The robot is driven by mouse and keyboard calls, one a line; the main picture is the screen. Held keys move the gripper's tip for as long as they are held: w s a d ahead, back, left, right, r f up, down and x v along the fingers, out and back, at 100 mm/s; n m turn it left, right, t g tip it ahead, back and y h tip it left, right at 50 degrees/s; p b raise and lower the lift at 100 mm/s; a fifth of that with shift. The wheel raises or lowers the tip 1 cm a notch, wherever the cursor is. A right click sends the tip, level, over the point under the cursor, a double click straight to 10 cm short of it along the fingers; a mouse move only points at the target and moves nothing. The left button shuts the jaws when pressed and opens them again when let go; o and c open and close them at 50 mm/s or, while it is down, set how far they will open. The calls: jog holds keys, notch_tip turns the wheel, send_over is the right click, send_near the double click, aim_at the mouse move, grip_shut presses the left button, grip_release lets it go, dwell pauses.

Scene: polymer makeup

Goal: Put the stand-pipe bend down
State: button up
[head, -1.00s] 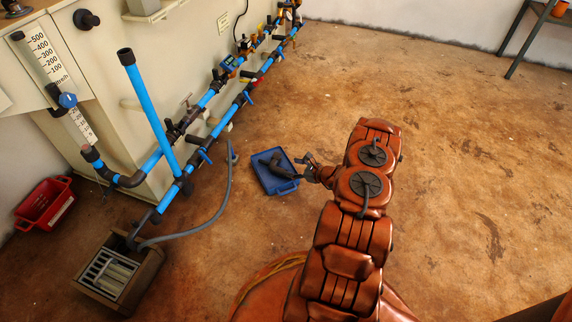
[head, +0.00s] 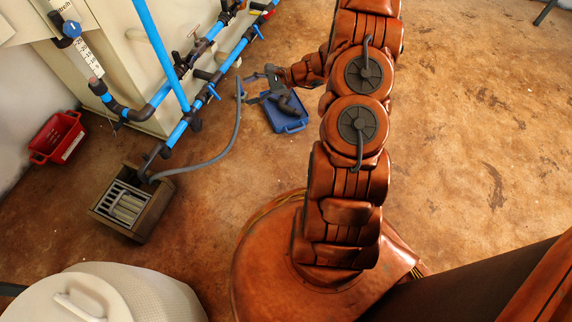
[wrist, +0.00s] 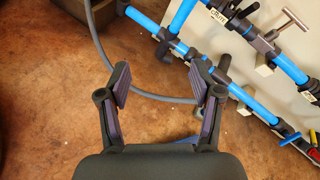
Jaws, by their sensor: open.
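The stand-pipe bend (head: 291,104) appears to be the dark grey piece lying in the blue tray (head: 291,127) on the floor; my gripper partly covers it in the head view. My gripper (head: 247,88) is open and empty, raised above the tray's left side and pointing left towards the blue pipes. In the wrist view my gripper's fingers (wrist: 165,82) stand wide apart with only floor and a hose between them. The bend is not visible in the wrist view. A sliver of blue shows just beyond the palm there, perhaps the tray.
Blue pipework (head: 205,98) with valves runs along the cream cabinet at left. A grey hose (head: 225,150) curves over the floor to a grated drain box (head: 123,205). A red crate (head: 57,138) and a white lidded barrel (head: 150,290) stand left. The floor at right is clear.

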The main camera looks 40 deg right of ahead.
jog(key=s+a+r+n+g+h, duration=0.1)
jog(key=s+a+r+n+g, duration=0.5)
jog(key=s+a, duration=0.25)
jog(key=s+a+r+n+g, duration=0.3)
jog(key=s+a+r+n, duration=0.2)
jog(key=s+a+r, duration=0.35)
jog(key=s+d+r+n+g+h, duration=0.1)
jog(key=s+r+n+h, duration=0.2)
jog(key=s, duration=0.7)
jog(key=s+d+r+n+g+h, duration=0.1)
jog(key=s+r+n+h, duration=0.3)
jog(key=s, duration=0.7)
jog(key=n+h, duration=0.2)
jog(key=n, duration=0.1)
jog(key=shift+s+h, duration=0.25)
jog(key=shift+h, duration=0.05)
notch_tip(320, 180, up, 42)
jog(key=t+p, duration=0.1)
jog(key=p, duration=3.9)
jog(key=shift+r, duration=0.15)
